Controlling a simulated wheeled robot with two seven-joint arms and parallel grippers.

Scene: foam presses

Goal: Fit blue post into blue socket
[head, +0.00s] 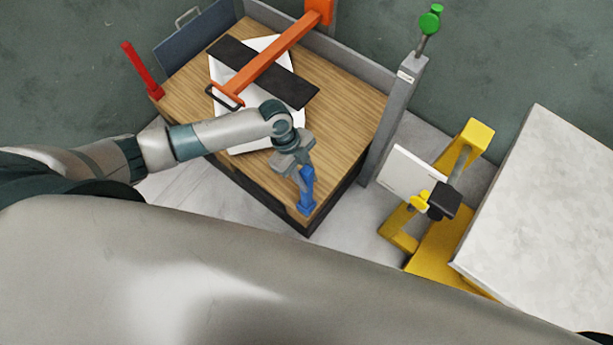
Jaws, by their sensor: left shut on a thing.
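My left gripper (301,163) is above the near right corner of the wooden-topped table (345,120). It points downward and is shut on the blue post (307,182), holding its upper part. The post stands close to upright. Its lower end meets a blue socket (306,207) at the table corner. Post and socket overlap in this view, so I cannot tell how deep the post sits. My right gripper is not in view.
A white piece (268,138), a dark bar (292,91) and an orange lever (270,66) lie across the table. A red post (141,68) stands at the left corner. A grey column (394,120) with a green knob, a yellow press (435,260) and a pale block (550,210) stand right.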

